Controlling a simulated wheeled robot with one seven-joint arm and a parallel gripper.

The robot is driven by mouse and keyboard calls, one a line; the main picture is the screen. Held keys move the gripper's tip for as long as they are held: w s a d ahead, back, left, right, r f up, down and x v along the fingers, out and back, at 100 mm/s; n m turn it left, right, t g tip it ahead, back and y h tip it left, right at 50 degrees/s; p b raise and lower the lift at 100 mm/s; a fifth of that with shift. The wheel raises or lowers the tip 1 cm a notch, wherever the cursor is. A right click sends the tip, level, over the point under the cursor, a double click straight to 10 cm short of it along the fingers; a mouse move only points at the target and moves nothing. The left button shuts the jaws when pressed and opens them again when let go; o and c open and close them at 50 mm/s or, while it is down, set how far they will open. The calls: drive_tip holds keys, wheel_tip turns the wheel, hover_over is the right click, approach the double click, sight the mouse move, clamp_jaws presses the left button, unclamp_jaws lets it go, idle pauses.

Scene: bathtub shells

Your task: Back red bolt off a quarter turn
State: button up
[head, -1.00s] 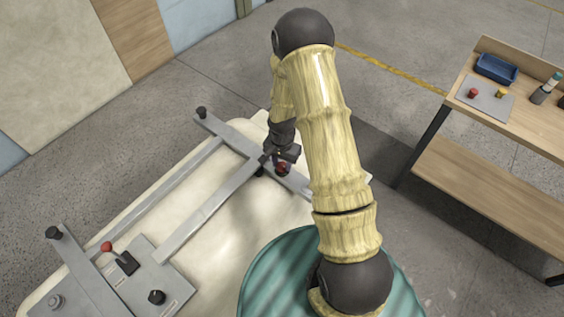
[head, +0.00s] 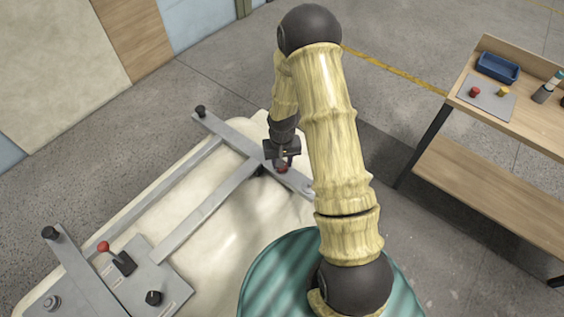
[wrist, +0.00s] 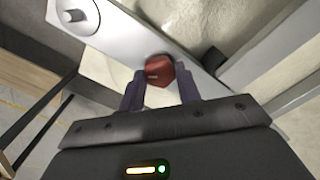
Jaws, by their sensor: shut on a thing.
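The red bolt (head: 282,170) sits on a grey metal bar (head: 230,134) of the frame over the cream tub shell (head: 235,230). In the wrist view its red head (wrist: 158,76) shows between my two fingers, with a small pale mark on it. My gripper (head: 283,163) points down at the bar and is shut on the bolt head; the wrist view shows the fingers (wrist: 160,82) on either side of it. The bolt's shank is hidden.
A red-ball lever (head: 104,247) and a black knob (head: 154,298) stand on a plate at lower left. Black knobs cap the bar ends, one at the far end (head: 200,111). A wooden bench (head: 525,105) with a blue bin (head: 497,68) stands right; grey floor lies between.

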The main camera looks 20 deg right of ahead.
drive_tip(key=n, duration=0.5)
drive_tip(key=shift+n, duration=0.3)
drive_tip(key=n, duration=0.5)
drive_tip(key=shift+w+n, duration=0.1)
drive_tip(key=shift+n, duration=0.3)
drive_tip(key=o, duration=1)
drive_tip(key=shift+c, duration=0.2)
drive_tip(key=shift+r, duration=0.1)
wheel_tip(320, 180, up, 17)
drive_tip(key=shift+r+b, duration=0.15)
drive_tip(key=shift+b, duration=0.2)
